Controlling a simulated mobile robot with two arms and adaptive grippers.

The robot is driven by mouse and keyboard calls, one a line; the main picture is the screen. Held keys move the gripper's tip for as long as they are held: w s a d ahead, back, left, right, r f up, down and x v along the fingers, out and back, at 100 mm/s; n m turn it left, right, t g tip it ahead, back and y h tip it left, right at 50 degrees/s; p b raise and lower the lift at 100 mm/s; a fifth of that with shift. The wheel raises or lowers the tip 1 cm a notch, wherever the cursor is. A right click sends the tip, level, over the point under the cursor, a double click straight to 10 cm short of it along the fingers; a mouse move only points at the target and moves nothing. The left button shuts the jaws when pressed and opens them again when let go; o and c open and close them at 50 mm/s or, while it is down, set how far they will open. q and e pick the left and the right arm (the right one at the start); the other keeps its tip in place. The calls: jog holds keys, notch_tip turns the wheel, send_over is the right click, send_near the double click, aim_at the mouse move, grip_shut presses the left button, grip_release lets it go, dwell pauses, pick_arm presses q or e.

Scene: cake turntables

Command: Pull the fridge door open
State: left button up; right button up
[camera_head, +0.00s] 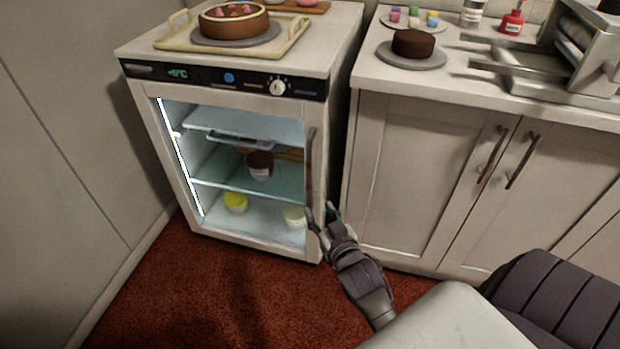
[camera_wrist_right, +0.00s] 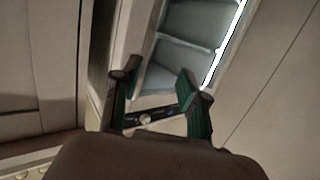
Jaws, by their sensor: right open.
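The fridge (camera_head: 255,245) is a small white unit with a lit, see-through front. Its door looks closed; shelves and jars show behind the glass. A dark vertical handle (camera_head: 310,165) runs along the right side of the door. My right gripper (camera_head: 321,212) is open at the lower end of the handle, its fingers close around or beside it; I cannot tell if they touch. In the right wrist view my open right gripper (camera_wrist_right: 155,82) faces the fridge glass (camera_wrist_right: 178,62); the handle is not clearly visible there. My left gripper is not in view.
A tray (camera_head: 160,42) with a decorated cake (camera_head: 233,20) stands on the fridge. A cabinet (camera_head: 415,150) with two handles adjoins at the right, with a chocolate cake (camera_head: 413,42) on its counter. A wall (camera_head: 70,140) is at left. The red floor (camera_head: 200,300) before the fridge is clear.

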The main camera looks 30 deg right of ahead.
jog(key=t+h+b, duration=0.1)
jog(key=t, duration=0.1)
send_near(310, 158)
jog(key=s, duration=0.2)
jog(key=x, duration=0.3)
jog(key=b+x, duration=0.1)
jog(key=x, duration=0.2)
jog(key=b+x, duration=0.1)
jog(key=x, duration=0.2)
jog(key=shift+w+a, duration=0.15)
jog(key=shift+w, duration=0.3)
jog(key=shift+x, duration=1.05)
jog(key=shift+w, duration=0.45)
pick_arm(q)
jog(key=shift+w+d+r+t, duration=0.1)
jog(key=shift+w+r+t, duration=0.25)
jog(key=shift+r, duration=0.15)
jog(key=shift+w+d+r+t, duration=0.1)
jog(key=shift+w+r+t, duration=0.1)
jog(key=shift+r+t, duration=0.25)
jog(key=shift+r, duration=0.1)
pick_arm(e)
grip_shut()
